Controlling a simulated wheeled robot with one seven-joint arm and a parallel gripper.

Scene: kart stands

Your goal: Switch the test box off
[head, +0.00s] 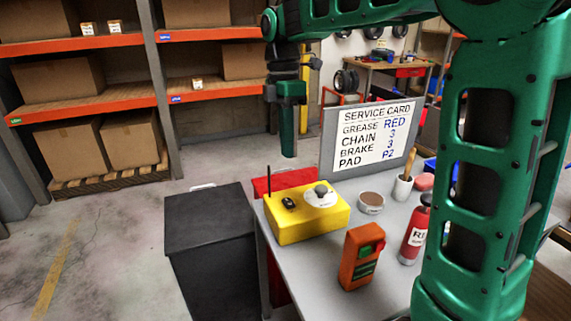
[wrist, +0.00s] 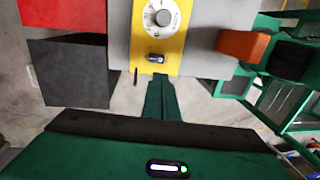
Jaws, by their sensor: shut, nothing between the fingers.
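The yellow test box (head: 300,226) stands on the grey table's left part. On its top are a black rocker switch (head: 289,202) and a white dial with a grey knob (head: 321,194); a thin antenna rises at its left corner. The box also shows at the top of the wrist view (wrist: 175,66), with the switch (wrist: 155,58) nearer my gripper than the dial (wrist: 163,14). The switch's on or off position is too small to read. My gripper (head: 289,152) is shut and empty, pointing down, above and behind the box in the head view. Its fingers show in the wrist view (wrist: 160,82).
An orange device (head: 360,258), a red bottle (head: 414,232), a brown round tin (head: 371,203) and a white cup (head: 402,188) share the grey table (head: 325,275). A service card board (head: 370,138) stands behind. A dark cabinet (head: 210,235) is left of the table.

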